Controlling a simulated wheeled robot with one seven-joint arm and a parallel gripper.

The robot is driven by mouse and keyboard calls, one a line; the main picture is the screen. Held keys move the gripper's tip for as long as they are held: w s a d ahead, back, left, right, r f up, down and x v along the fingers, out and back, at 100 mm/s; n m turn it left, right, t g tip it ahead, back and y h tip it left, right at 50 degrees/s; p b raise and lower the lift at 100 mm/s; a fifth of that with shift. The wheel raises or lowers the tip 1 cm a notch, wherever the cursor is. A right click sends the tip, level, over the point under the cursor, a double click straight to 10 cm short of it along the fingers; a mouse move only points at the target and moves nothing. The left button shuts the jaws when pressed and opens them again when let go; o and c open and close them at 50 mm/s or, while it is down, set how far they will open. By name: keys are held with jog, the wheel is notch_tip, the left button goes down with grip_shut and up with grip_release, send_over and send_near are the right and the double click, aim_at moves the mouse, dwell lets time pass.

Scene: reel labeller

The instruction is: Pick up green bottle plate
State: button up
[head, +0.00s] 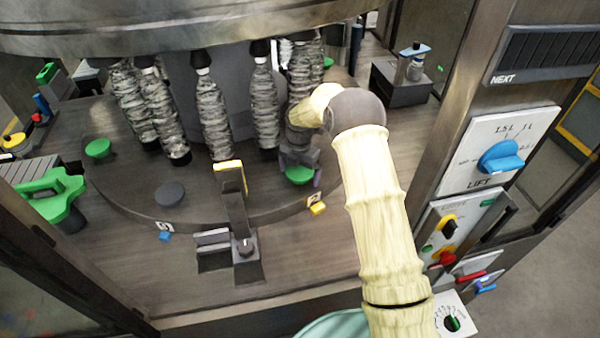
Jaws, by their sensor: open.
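A round green bottle plate (299,175) sits on the dark round turntable (235,210), on its right side. My gripper (301,170) is right at this plate, with its fingers open and one finger on each side of it. The gripper body hides the plate's far part. I cannot tell whether the fingers touch it. A second green bottle plate (98,148) stands on the left side of the turntable, clear of the gripper.
Several grey, wrapped bellows-like columns (214,115) hang behind and left of my gripper. A dark round plate (170,194) lies at front left. A yellow-tipped post (235,200) stands at front centre. A control panel (490,160) is at right.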

aim_at(300, 170)
jog(key=c, duration=1)
jog(key=shift+c, duration=0.2)
notch_tip(300, 170, up, 10)
jog(key=b, duration=0.4)
jog(key=shift+r, duration=0.1)
